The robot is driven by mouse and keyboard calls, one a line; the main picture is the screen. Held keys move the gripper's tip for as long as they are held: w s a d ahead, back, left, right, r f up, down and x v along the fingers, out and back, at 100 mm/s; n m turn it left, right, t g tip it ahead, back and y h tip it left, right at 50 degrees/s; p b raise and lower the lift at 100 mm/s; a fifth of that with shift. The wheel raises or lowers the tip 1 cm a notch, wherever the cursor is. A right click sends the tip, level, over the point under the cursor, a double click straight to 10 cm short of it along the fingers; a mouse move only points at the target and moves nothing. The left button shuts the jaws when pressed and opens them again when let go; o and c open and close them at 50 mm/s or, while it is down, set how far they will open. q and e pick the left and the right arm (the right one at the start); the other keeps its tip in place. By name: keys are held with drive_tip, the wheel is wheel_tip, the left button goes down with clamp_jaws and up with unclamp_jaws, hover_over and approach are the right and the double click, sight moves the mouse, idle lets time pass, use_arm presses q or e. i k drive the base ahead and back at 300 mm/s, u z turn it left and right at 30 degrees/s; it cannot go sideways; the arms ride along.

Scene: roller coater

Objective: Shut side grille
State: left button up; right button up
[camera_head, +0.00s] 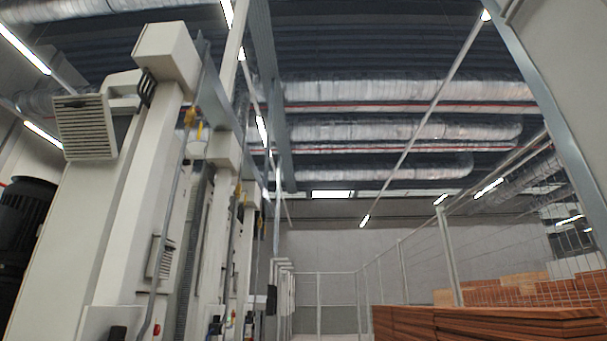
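A square louvred grille (86,127) in a pale frame shows at the upper left, beside the top of a tall white machine column (131,200). Its slatted face is turned toward me and looks tilted. I cannot tell whether it is open or shut. A smaller louvred grille (160,257) sits lower on the side of the machine. Neither of my grippers is in view.
A black motor-like unit (24,215) is at the left edge. Stacked brown boards (480,325) stand at the lower right, with mesh fencing (400,275) behind them. Silver ducts (400,92) and lamps hang overhead. The floor is out of view.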

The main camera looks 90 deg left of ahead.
sight(86, 133)
drive_tip(key=u, duration=4.45)
drive_tip(key=k, duration=0.6)
drive_tip(key=z, duration=0.1)
drive_tip(key=i, duration=1.7)
drive_tip(key=z, duration=0.95)
drive_tip(key=i, duration=0.25)
drive_tip(key=z, duration=0.05)
